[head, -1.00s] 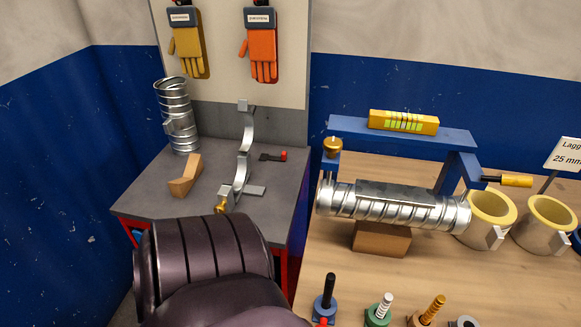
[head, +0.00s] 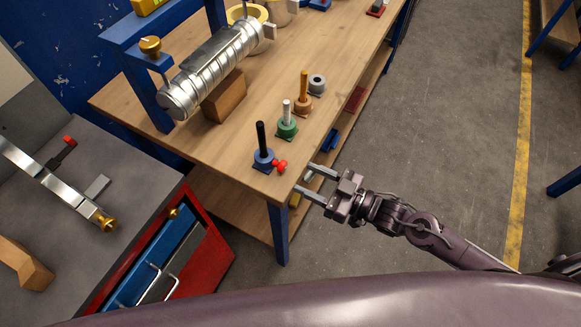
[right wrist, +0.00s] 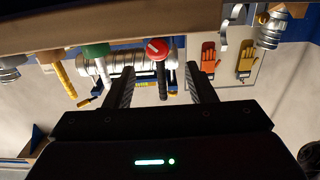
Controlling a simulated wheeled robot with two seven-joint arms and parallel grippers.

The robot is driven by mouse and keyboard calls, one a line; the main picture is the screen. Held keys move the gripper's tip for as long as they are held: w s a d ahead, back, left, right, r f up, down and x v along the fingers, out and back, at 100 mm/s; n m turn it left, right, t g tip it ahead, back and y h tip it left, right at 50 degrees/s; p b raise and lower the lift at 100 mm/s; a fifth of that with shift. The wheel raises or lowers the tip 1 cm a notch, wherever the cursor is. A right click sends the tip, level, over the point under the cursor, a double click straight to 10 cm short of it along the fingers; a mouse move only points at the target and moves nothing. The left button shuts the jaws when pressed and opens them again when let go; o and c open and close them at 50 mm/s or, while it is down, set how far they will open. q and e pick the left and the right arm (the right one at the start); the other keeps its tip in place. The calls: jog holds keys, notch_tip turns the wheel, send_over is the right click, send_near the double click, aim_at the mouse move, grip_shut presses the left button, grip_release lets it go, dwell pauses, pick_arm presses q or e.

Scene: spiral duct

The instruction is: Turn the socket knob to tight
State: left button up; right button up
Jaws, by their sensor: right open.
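The red socket knob (head: 281,165) sits at the table's front edge, on the side of a blue socket (head: 263,159) holding an upright black post (head: 261,137). In the right wrist view the knob (right wrist: 157,48) is a red disc with a white mark, seen upside down between my fingertips. What the mark points to is too small to read. My right gripper (head: 305,180) is open and empty just off the table edge, its fingers pointing at the knob, apart from it. My left gripper is not in view.
Green (head: 287,125) and orange-brown (head: 303,103) sockets with posts, and a grey ring (head: 317,84), stand in a row beyond. A spiral duct (head: 212,68) rests on a block behind them. A grey bench (head: 90,262) stands at left. The floor (head: 450,120) at right is open.

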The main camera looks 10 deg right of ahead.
aim_at(285, 167)
jog(key=x, duration=0.4)
jog(key=shift+w+p, duration=0.3)
jog(key=shift+p, duration=0.1)
jog(key=shift+w+a, duration=0.15)
jog(key=shift+a, duration=0.45)
jog(key=shift+w+d, duration=0.1)
jog(key=c, duration=1)
jog(key=m+p, duration=0.2)
jog(key=m, duration=0.1)
jog(key=shift+r, duration=0.15)
jog(key=m, duration=0.1)
jog(key=m+p, duration=0.1)
jog(key=shift+f+m, duration=0.2)
jog(key=shift+m, duration=0.1)
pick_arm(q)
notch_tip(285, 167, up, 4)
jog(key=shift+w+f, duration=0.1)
